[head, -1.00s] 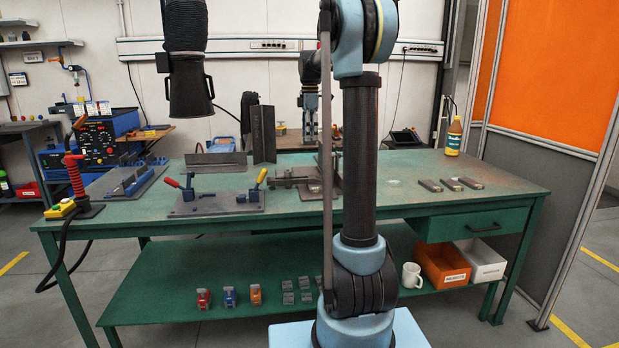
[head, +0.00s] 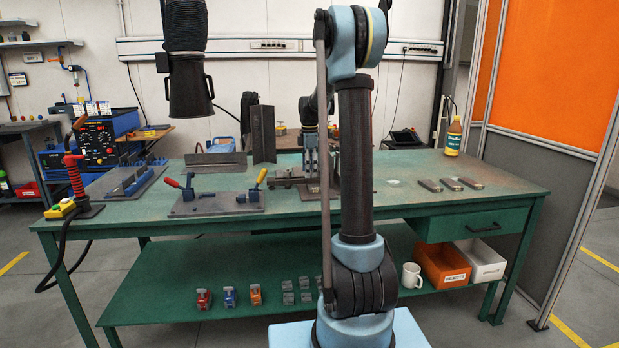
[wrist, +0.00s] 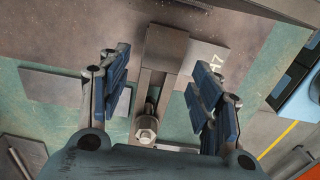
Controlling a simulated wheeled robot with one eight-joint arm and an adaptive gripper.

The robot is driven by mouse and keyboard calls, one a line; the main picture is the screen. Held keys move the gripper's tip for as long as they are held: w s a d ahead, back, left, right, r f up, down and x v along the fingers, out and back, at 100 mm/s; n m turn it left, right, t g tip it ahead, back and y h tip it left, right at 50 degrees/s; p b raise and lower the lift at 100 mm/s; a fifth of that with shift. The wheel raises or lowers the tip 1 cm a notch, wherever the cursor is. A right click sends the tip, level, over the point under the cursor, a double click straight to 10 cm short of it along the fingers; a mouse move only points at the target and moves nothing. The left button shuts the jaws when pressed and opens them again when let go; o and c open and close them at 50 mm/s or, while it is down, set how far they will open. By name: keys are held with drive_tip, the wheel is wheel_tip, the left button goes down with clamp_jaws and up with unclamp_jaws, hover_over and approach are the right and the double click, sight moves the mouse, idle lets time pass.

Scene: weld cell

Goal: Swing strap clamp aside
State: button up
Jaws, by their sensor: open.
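In the wrist view the strap clamp is a narrow grey metal bar (wrist: 152,88) with a slot and a hex nut on a stud (wrist: 147,127) at its near end. Its far end meets a wider grey block (wrist: 166,47). My gripper (wrist: 160,72) is open, with one blue-padded finger on each side of the bar and a visible gap to both. I cannot tell whether the fingertips are down at the bar's height. In the head view my gripper (head: 311,160) is over the clamp fixture (head: 288,177), which my arm partly hides.
On the green bench (head: 400,205), a fixture with red and yellow toggle handles (head: 215,203) stands left of the clamp. An upright dark angle plate (head: 263,135) stands behind. Flat metal bars (head: 452,184) lie right.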

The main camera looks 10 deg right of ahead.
drive_tip(key=shift+f, duration=1.3)
clamp_jaws()
